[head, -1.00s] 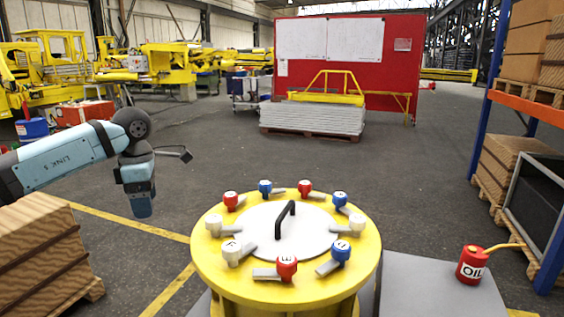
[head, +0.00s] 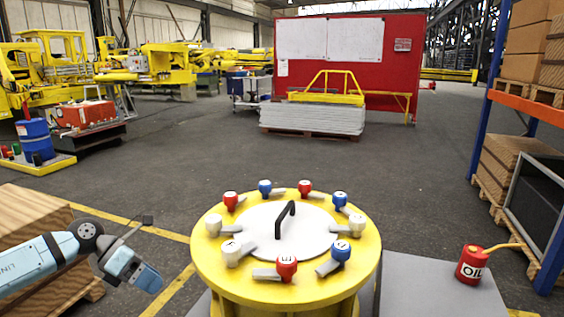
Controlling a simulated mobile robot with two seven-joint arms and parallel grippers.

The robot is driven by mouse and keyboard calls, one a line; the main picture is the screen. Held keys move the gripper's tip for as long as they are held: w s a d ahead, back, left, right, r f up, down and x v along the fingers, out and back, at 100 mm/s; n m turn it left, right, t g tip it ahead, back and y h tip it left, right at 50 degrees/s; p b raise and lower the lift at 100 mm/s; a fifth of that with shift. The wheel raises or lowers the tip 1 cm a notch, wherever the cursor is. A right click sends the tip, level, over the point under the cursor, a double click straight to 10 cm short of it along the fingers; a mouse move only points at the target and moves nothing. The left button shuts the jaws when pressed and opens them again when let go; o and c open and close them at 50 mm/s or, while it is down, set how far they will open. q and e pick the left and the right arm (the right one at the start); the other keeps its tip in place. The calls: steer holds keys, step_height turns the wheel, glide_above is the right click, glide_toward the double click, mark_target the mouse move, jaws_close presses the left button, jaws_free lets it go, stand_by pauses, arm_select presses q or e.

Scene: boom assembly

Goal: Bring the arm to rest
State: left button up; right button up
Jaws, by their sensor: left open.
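My left arm comes in low from the left edge in the head view. My left gripper (head: 152,283) is open and points down to the right, with nothing seen in it. It is left of the round yellow drum (head: 230,289), apart from it in the picture, and in front of the wooden boxes at lower left. My right arm and gripper are out of view.
The drum carries a grey lid with a black handle (head: 286,220) and several red, blue and white knobs. A red oil can (head: 473,265) stands on a grey surface at right. Wooden boxes (head: 28,217) stand at left. Open floor lies beyond.

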arm_select(q)
steer(key=s+d+f+n+t+h, duration=0.3)
steer(key=s+f+n+t+h, duration=0.2)
steer(key=s+f+n+t, duration=0.65)
steer(key=s+a+f+n+g+y, duration=0.3)
steer(key=s+a+f+n+y, duration=1.15)
steer(key=n, duration=0.75)
steer(key=d+r+n+t+h, duration=0.25)
steer(key=d+n, duration=0.65)
steer(key=d, duration=1.3)
step_height(320, 180, up, 15)
steer(key=s+a+p, duration=0.1)
steer(key=s+p, duration=0.1)
steer(key=p, duration=1.9)
steer(key=shift+a, duration=0.35)
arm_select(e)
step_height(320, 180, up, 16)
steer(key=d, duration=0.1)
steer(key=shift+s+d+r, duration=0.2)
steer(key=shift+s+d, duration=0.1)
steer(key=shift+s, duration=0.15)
arm_select(q)
steer(key=shift+r, duration=0.1)
